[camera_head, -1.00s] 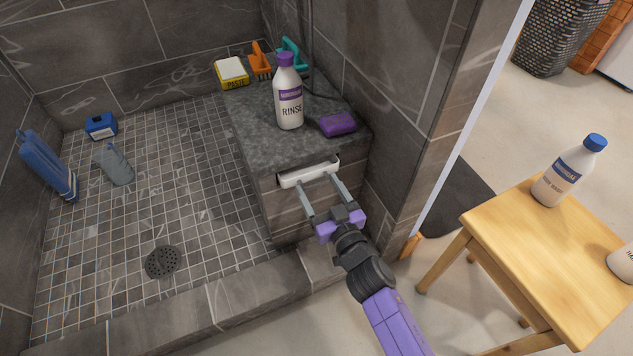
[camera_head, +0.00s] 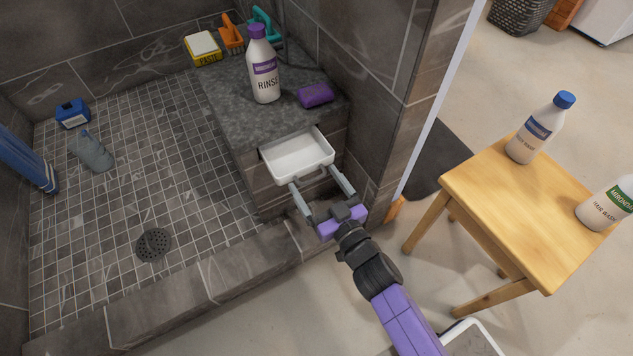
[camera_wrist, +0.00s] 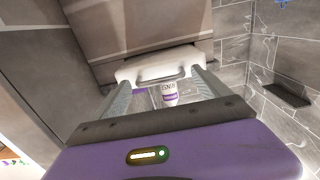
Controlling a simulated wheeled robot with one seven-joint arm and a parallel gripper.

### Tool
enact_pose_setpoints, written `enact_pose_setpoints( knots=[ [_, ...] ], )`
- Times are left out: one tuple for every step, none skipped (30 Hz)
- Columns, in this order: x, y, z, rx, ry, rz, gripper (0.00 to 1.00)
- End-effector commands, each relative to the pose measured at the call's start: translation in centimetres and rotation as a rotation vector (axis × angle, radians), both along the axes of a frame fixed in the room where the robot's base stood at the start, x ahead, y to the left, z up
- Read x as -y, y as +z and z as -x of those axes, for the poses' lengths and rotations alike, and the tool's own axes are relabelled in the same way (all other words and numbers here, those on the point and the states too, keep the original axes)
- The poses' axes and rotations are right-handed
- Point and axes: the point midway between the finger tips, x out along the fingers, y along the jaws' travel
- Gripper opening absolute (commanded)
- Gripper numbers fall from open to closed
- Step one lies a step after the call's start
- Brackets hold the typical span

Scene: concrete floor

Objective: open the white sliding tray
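The white sliding tray (camera_head: 296,157) stands pulled out of the front of the grey stone bench (camera_head: 225,108), and its empty inside shows. A small loop handle is on its front; it also shows in the wrist view, on the tray front (camera_wrist: 140,68). My gripper (camera_head: 313,176) is at the tray's front edge, fingers wide apart, one toward each end of the front. In the wrist view my gripper (camera_wrist: 160,78) has the handle between its fingers. I cannot tell whether the fingertips touch the tray.
A rinse bottle (camera_head: 265,72) and a purple soap (camera_head: 315,95) stand on the bench. A tiled wall corner (camera_head: 400,90) rises close on the right. A wooden stool (camera_head: 525,225) with two bottles is farther right. A low tiled curb (camera_head: 215,285) runs left below the tray.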

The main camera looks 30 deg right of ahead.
Motion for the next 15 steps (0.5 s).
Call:
enact_pose_setpoints(
  knots=[
    [0.0,0.0,0.0,0.0,0.0,0.0,0.86],
    [0.0,0.0,0.0,0.0,0.0,0.0,0.86],
    [0.0,0.0,0.0,0.0,0.0,0.0,0.86],
    [0.0,0.0,0.0,0.0,0.0,0.0,0.86],
    [0.0,0.0,0.1,0.0,0.0,0.0,0.86],
    [0.0,0.0,0.3,-0.001,0.0,0.0,0.86],
    [0.0,0.0,0.6,-0.002,0.0,0.0,0.86],
    [0.0,0.0,0.9,-0.002,0.0,0.0,0.86],
    [0.0,0.0,1.4,-0.003,0.0,-0.001,0.86],
    [0.0,0.1,1.8,-0.003,-0.001,-0.002,0.86],
    [0.0,0.1,2.3,-0.004,-0.002,-0.003,0.86],
    [0.0,0.2,3.0,-0.003,-0.002,-0.002,0.86],
    [0.0,0.1,3.5,-0.003,-0.001,-0.001,0.86],
    [0.0,0.1,4.0,-0.004,-0.001,-0.001,0.86],
    [0.0,0.1,4.7,-0.003,-0.001,-0.002,0.86]
  ],
)
